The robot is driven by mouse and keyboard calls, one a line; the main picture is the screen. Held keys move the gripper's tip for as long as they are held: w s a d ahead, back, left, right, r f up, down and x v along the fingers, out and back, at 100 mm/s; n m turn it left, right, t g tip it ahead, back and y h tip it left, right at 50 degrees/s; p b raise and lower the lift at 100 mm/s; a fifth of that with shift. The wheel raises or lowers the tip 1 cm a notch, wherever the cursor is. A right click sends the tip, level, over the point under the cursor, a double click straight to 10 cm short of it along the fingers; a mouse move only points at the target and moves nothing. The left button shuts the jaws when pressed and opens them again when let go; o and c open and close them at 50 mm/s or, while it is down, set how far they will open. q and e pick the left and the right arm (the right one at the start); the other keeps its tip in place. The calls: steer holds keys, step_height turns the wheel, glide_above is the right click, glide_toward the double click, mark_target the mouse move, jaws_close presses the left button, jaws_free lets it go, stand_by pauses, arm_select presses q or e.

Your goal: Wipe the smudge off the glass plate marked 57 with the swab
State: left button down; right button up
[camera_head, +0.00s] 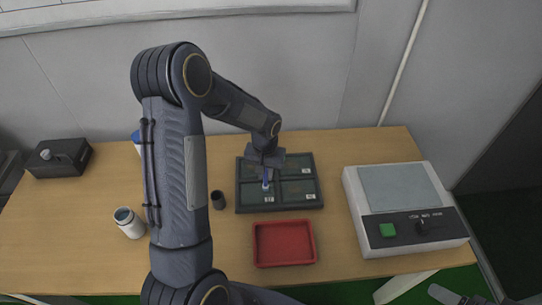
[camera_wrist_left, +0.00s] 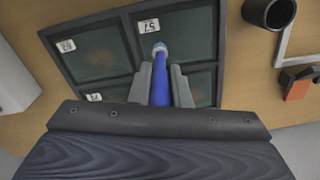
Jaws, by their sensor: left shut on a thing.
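My left gripper (camera_head: 265,169) is shut on the blue swab (camera_wrist_left: 161,88), which points down at the dark tray (camera_head: 243,207) of four glass plates. The swab's pale tip (camera_wrist_left: 159,48) is over the glass plate marked 57 (camera_wrist_left: 188,38), close to its white label (camera_wrist_left: 149,26). I cannot tell whether the tip touches the glass. In the head view this plate (camera_head: 250,192) is the near left one. No smudge on it can be made out clearly; a faint brownish patch shows on the neighbouring plate (camera_wrist_left: 104,58).
A red tray (camera_head: 284,244) lies in front of the plate tray. A dark cup (camera_head: 217,200) and a white jar (camera_head: 129,223) stand left. A white device with a green button (camera_head: 388,230) is right. A black box (camera_head: 58,158) is at the far left.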

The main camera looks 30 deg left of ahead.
arm_select(q)
steer(key=r, duration=0.1)
steer(key=r+p, duration=0.1)
steer(key=shift+s+a+r, duration=0.15)
steer(key=shift+a+r, duration=0.05)
steer(key=shift+r, duration=0.2)
step_height(320, 180, up, 2)
steer(key=shift+d+r+p, duration=0.1)
steer(key=shift+p, duration=0.55)
steer(key=shift+r+p, duration=0.75)
steer(key=shift+r, duration=0.45)
arm_select(e)
steer(key=r, duration=0.4)
steer(key=shift+s+r, duration=0.2)
steer(key=shift+r, duration=0.05)
